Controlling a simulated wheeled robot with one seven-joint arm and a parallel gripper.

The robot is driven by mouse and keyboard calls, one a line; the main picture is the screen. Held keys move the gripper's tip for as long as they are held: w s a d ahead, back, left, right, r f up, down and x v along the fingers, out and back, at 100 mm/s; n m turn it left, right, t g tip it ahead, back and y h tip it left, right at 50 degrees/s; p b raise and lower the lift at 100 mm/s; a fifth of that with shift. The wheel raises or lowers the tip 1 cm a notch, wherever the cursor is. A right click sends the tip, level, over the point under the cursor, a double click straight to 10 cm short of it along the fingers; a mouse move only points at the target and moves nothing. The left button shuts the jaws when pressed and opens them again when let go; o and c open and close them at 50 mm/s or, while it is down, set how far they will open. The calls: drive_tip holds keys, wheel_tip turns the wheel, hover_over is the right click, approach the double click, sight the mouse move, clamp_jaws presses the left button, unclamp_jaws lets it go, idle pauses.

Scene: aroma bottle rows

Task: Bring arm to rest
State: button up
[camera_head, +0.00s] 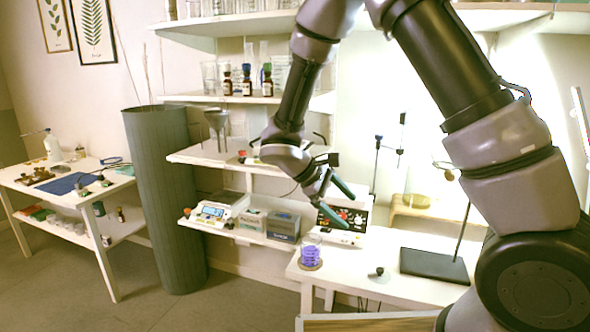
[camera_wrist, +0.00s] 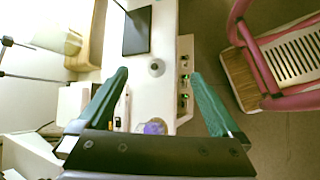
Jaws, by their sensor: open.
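My arm reaches across the right half of the head view, bent at the elbow and hanging down in front of the shelves. My gripper (camera_head: 339,205) is above the white bench near its left end, with its green fingers spread apart. In the wrist view the two fingers of my gripper (camera_wrist: 160,100) stand wide apart, with nothing held between them. The white bench (camera_wrist: 155,98) shows below and between the fingers. A glass with purple content (camera_head: 310,255) stands on the bench's left end, below my gripper; it also shows in the wrist view (camera_wrist: 154,127).
Wall shelves (camera_head: 215,157) hold small brown bottles (camera_head: 247,80), a scale (camera_head: 212,213) and boxes (camera_head: 284,225). A black stand base (camera_head: 434,266) and a small dark knob (camera_head: 377,272) are on the bench. A grey-green column (camera_head: 165,200) and a side table (camera_head: 75,190) stand left. A pink-framed chair (camera_wrist: 270,60) is beside the bench.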

drive_tip(key=s+d+r+m+t+y, duration=0.2)
drive_tip(key=s+d+r+m+y, duration=0.1)
drive_tip(key=r, duration=0.5)
drive_tip(key=s+d+r+m+t+y, duration=0.2)
drive_tip(key=s+d+r+m+y, duration=0.2)
drive_tip(key=r+m, duration=0.3)
drive_tip(key=s+d+r+m+t+y, duration=0.2)
drive_tip(key=s+d+r+m, duration=0.3)
drive_tip(key=r, duration=0.6)
drive_tip(key=shift+s+d+r+m+y, duration=0.2)
drive_tip(key=shift+s+m+y, duration=0.3)
drive_tip(key=shift+y, duration=0.4)
